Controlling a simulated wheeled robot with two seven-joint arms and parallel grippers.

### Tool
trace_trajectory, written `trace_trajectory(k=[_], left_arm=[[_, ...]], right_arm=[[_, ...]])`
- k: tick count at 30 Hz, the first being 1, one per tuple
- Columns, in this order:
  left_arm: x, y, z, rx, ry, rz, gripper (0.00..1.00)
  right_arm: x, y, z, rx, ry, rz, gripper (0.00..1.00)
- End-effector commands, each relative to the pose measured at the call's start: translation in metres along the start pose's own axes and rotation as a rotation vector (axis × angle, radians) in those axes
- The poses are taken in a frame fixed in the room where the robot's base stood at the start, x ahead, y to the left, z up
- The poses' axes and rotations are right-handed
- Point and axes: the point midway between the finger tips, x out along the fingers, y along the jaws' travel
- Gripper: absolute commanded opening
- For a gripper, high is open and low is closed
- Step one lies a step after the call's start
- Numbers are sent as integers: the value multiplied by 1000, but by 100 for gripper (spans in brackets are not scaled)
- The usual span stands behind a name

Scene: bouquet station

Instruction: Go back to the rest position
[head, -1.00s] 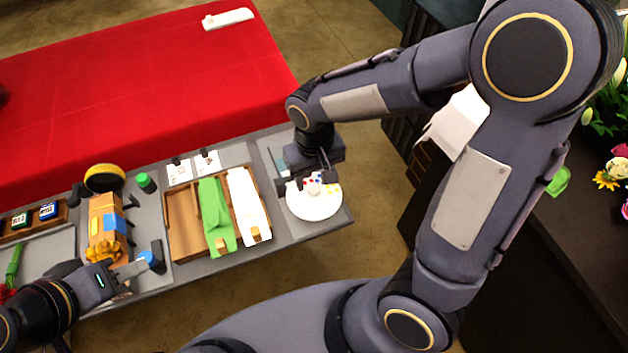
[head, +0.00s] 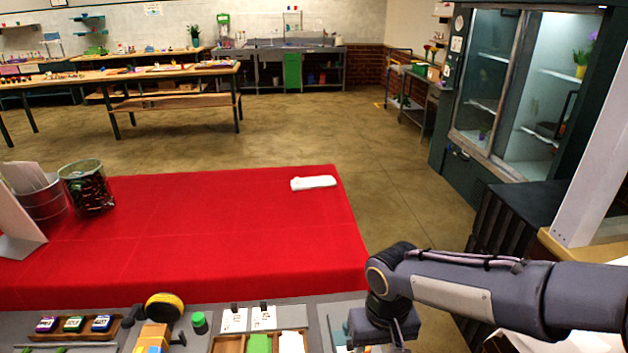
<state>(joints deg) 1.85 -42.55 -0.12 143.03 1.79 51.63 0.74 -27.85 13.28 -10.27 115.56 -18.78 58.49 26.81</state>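In the head view my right arm comes in from the right edge. Its wrist bends down at the lower right, and my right gripper (head: 380,338) hangs over the right end of the grey workbench (head: 327,314). The fingertips are cut off or hidden at the bottom edge, so I cannot tell whether it is open or shut or holds anything. My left gripper and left arm are out of view.
Beyond the bench stands a red-covered table (head: 200,235) with a white object (head: 313,183) and a metal bucket (head: 87,188). A yellow tape roll (head: 165,306) and wooden tray (head: 228,343) are on the bench. A glass-door cabinet (head: 520,90) stands right; floor (head: 400,160) is open.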

Motion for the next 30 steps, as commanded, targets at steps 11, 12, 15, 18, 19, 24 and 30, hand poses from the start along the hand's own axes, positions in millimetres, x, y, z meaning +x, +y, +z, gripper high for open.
trace_trajectory(k=[11, 12, 15, 18, 19, 24, 30], left_arm=[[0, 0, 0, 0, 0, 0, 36], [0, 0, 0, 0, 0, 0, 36], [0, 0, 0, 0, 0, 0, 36], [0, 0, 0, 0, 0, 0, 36], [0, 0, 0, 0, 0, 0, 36], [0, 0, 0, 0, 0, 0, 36], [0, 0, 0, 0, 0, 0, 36]], right_arm=[[-48, 48, 80, 117, 230, -283, 49], [-51, 51, 90, 127, 268, -302, 49], [-54, 54, 109, 148, 353, -331, 49], [-55, 55, 122, 163, 418, -342, 49], [-55, 55, 125, 164, 434, -343, 49], [-55, 54, 132, 171, 474, -344, 49], [-55, 54, 132, 170, 474, -345, 49]])
